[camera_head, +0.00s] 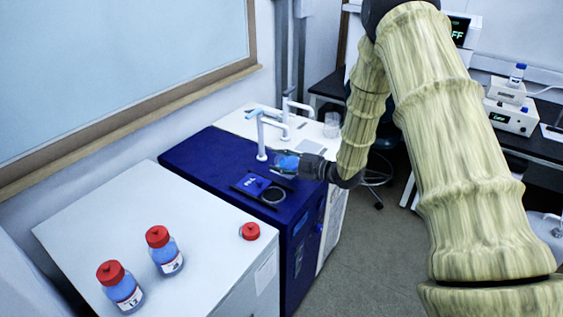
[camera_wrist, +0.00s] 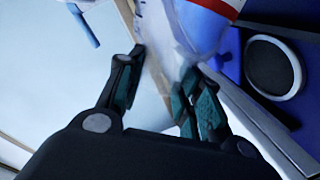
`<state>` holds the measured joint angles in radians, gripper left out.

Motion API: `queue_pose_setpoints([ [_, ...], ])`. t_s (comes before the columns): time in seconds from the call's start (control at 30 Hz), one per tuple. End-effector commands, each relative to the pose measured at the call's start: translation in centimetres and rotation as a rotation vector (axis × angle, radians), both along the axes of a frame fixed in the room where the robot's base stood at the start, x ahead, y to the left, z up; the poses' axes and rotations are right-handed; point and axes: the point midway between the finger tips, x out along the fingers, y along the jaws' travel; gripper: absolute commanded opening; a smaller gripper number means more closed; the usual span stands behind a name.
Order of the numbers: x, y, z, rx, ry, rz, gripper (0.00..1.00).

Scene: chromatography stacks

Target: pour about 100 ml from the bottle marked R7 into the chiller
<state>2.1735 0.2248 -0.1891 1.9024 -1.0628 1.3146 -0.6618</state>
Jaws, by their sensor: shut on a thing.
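My gripper (camera_head: 298,166) is shut on a clear bottle of blue liquid (camera_head: 286,162). The bottle is tilted well over, above the top of the dark blue chiller (camera_head: 197,155). In the wrist view the bottle (camera_wrist: 203,22) lies between the fingers (camera_wrist: 160,85), with a red and white band at the picture's top edge. No marking is readable on it. The chiller's round fill opening (camera_head: 273,195), beside a flap lettered like FILL (camera_head: 250,183), is below the bottle in the head view. The opening also shows in the wrist view (camera_wrist: 273,68), right of the bottle. No liquid stream is visible.
Two red-capped bottles of blue liquid (camera_head: 121,290) (camera_head: 166,252) stand on the white cabinet (camera_head: 150,205), near a loose red cap (camera_head: 250,231). White taps (camera_head: 262,135) rise behind my gripper, with a glass beaker (camera_head: 332,124) to their right. Open floor lies right of the chiller.

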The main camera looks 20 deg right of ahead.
Motion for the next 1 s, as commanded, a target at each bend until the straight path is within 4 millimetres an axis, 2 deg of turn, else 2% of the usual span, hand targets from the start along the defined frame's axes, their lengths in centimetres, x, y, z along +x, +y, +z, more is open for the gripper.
queue_pose_setpoints([
  [1.0, -0.1, 0.2, -1.3, -0.100, -0.071, 0.000, 0.00],
])
